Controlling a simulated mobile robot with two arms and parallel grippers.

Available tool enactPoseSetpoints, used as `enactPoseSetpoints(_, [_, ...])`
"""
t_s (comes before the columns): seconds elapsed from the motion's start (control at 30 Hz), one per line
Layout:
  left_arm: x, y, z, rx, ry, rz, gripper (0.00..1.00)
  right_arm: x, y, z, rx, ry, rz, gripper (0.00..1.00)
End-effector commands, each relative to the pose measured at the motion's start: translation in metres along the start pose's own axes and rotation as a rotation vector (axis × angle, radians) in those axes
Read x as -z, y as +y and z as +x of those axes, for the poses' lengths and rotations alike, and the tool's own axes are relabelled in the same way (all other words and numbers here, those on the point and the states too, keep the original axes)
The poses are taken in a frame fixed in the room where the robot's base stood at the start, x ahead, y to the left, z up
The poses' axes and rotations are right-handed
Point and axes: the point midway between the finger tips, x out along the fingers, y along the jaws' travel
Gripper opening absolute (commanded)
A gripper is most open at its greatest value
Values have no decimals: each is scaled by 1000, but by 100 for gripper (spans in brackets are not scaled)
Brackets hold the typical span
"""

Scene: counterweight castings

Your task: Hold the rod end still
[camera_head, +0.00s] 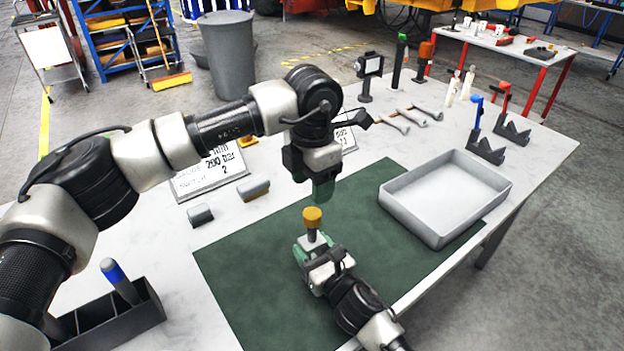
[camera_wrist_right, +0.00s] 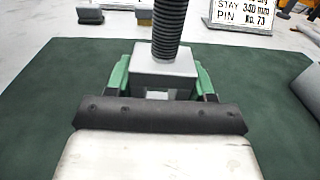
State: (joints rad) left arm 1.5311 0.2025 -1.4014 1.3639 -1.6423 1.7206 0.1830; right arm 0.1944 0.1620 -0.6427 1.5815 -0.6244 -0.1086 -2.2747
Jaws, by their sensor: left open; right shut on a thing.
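The rod end, a grey block (camera_wrist_right: 165,72) with a dark threaded rod (camera_wrist_right: 170,28) standing up from it, is between the green fingers of my right gripper (camera_wrist_right: 163,80). In the head view my right gripper (camera_head: 313,250) is shut on it low over the green mat. The rod is upright, and a yellow cap (camera_head: 312,216) tops it there. The block is mostly hidden by the gripper in the head view. My left gripper (camera_head: 323,187) is open and empty, pointing down, a little above and beyond the yellow cap, apart from it.
A grey tray (camera_head: 405,207) lies at the mat's right. Dark V-blocks (camera_head: 487,150), wrenches (camera_head: 425,112) and a small stand (camera_head: 369,72) sit farther back. A black holder (camera_head: 140,322) is front left. The green mat (camera_head: 250,270) is mostly clear.

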Motion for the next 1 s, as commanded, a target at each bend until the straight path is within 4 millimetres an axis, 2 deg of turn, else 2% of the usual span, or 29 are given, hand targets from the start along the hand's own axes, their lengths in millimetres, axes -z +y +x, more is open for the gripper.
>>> enactPoseSetpoints(0.47, [0, 0, 3, 0, 1, -28, 57, 1, 0, 0, 0, 1, 0, 0])
enactPoseSetpoints(1.0, [0, 0, 73, 1, 1, -29, 57, 1, 0, 0, 0, 1, 0, 0])
